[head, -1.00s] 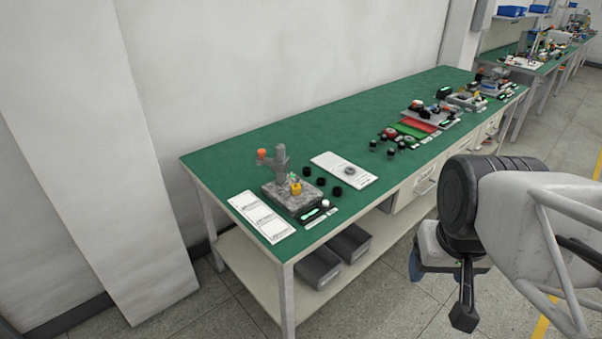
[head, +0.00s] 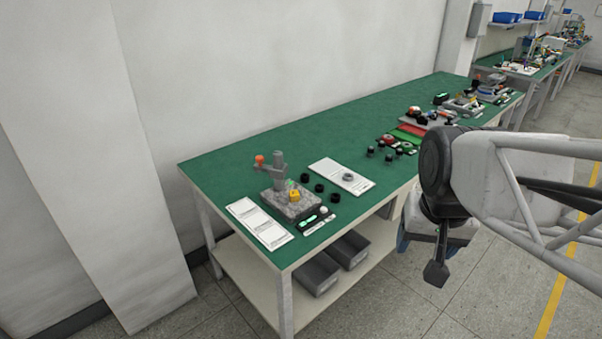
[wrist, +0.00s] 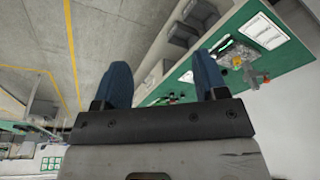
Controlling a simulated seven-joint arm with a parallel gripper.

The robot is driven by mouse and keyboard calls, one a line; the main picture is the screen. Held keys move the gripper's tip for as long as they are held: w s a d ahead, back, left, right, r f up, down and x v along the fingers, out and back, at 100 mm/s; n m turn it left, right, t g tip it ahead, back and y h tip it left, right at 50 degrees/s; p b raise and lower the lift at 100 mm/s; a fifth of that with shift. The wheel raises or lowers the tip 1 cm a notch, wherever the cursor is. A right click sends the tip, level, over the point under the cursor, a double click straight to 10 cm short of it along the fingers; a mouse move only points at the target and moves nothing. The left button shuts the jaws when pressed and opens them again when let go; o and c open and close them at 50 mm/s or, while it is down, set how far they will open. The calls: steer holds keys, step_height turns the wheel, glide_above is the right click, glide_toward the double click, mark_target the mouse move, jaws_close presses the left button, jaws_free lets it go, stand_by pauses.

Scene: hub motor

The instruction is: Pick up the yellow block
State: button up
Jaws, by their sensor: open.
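The yellow block (head: 294,196) sits on a grey stone-like base (head: 285,208) near the front left of the green-topped table. A grey post with an orange knob (head: 259,159) rises from the same base. The block also shows small in the wrist view (wrist: 237,61). My gripper is open and empty; its blue fingers (wrist: 160,84) are spread apart in the wrist view. In the head view my arm is at the right, off the table's front edge and well away from the block. The fingertips are mostly hidden behind my wrist there.
Several black round parts (head: 319,188) lie right of the base. A white plate with a grey ring (head: 341,176) lies behind them. Printed sheets (head: 260,223) lie to the left. More parts crowd the table's far end. Grey bins (head: 316,273) stand on the lower shelf.

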steer(key=w+a+m, duration=0.3)
steer(key=w+a, duration=0.1)
steer(key=w, duration=1.1)
steer(key=m+g, duration=0.2)
steer(key=m, duration=0.8)
glide_above(294, 192)
steer(key=f, duration=2.1)
steer(key=shift+s+d, duration=0.25)
steer(key=shift+d, duration=0.1)
steer(key=shift+w+a+f, duration=0.25)
steer(key=shift+w+f, duration=0.05)
steer(key=shift+f, duration=0.15)
steer(key=shift+f, duration=0.1)
steer(key=shift+f, duration=1.2)
steer(key=shift+f, duration=0.1)
